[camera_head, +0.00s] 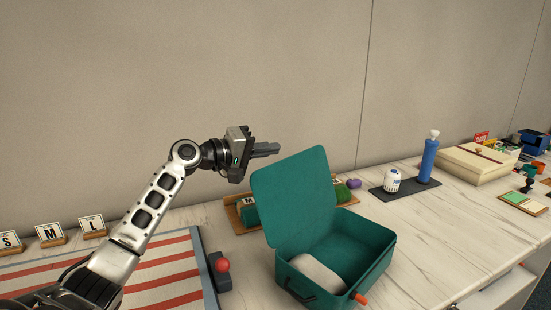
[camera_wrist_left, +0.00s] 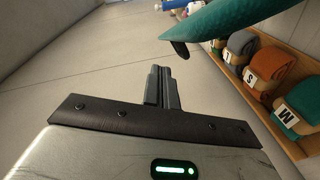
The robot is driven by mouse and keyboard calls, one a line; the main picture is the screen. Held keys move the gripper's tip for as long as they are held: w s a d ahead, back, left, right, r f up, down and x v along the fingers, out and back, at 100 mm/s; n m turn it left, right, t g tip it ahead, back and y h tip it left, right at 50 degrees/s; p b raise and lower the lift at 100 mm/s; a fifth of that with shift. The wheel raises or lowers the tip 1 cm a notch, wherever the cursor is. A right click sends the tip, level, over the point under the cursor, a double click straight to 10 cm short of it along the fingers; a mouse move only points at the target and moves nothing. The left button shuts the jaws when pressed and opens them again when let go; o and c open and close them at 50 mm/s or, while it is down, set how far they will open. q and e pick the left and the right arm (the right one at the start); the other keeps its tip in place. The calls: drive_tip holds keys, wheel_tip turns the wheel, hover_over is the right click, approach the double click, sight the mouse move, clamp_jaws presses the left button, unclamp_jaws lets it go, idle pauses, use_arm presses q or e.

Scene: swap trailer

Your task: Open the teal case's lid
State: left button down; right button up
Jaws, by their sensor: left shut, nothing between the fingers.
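The teal case (camera_head: 366,246) stands on the counter in the middle of the head view. Its lid (camera_head: 294,196) is raised and leans back a little past upright, so the inside shows. A pale, rounded thing (camera_head: 318,272) lies in the case. My left gripper (camera_head: 278,148) is shut and empty, in the air just above and behind the lid's top edge, apart from it in the head view. In the left wrist view the closed fingers (camera_wrist_left: 162,88) show, with the teal lid (camera_wrist_left: 235,22) beyond them. My right gripper is not in view.
A wooden tray (camera_head: 236,219) with rolled cloths is behind the case. A red-knobbed lever (camera_head: 222,265) and a striped mat (camera_head: 170,279) lie to the left.

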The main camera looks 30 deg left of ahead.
use_arm(q)
drive_tip(key=a+b+v, duration=0.1)
drive_tip(key=b+v, duration=0.1)
drive_tip(key=v, duration=0.8)
drive_tip(key=shift+b, duration=0.35)
drive_tip(key=shift+w+r, duration=0.1)
